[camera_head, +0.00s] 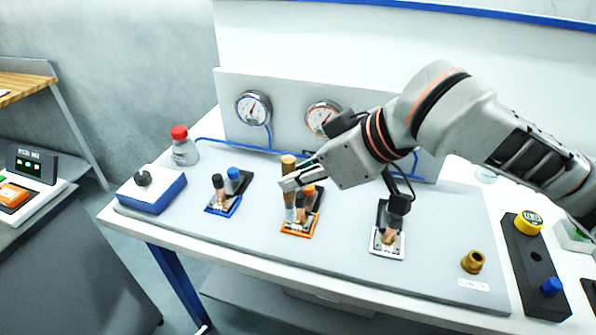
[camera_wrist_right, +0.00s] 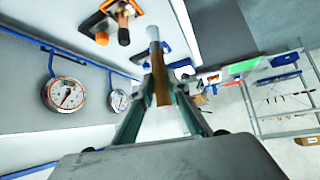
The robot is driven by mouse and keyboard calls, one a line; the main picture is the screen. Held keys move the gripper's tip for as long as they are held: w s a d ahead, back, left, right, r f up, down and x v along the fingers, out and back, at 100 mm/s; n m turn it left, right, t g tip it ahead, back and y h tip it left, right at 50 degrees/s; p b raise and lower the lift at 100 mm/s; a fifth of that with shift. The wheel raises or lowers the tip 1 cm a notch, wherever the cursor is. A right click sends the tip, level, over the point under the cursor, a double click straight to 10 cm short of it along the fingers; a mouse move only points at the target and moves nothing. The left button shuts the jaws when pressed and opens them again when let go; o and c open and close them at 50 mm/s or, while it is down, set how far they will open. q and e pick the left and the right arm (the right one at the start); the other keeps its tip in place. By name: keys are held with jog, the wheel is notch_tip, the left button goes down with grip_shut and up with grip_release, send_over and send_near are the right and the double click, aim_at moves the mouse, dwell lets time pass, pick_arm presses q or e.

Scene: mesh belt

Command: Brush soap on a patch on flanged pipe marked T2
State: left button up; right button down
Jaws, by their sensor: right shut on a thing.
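My right gripper (camera_head: 292,181) is shut on a brush with a brown handle (camera_head: 288,162). The brush stands upright with its pale lower end (camera_head: 290,206) down at the orange-plated pipe fitting (camera_head: 301,222); I cannot tell whether they touch. Similar fittings stand on a blue plate (camera_head: 226,203) to the left and a white plate (camera_head: 387,243) to the right. No T2 mark is readable. My left gripper is out of view.
Two gauges (camera_head: 253,107) are on the upright panel behind. A red-capped bottle (camera_head: 184,147) and a blue-and-white box (camera_head: 150,190) stand at left. A brass cup (camera_head: 473,262) and a dark block with yellow and blue knobs (camera_head: 535,268) stand at right.

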jog(key=shift+s, duration=0.15)
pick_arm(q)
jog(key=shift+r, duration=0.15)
pick_arm(e)
jog(key=shift+r, duration=0.1)
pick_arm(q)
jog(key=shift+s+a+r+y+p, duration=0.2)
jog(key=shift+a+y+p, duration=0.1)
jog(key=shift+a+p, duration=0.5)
pick_arm(e)
jog(key=w+d+f, duration=0.1)
jog(key=w+f, duration=0.3)
jog(key=f, duration=0.2)
jog(key=shift+f, duration=0.25)
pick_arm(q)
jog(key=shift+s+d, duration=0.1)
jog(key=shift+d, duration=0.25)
pick_arm(e)
jog(key=shift+d+f, duration=0.1)
jog(key=shift+f, duration=0.25)
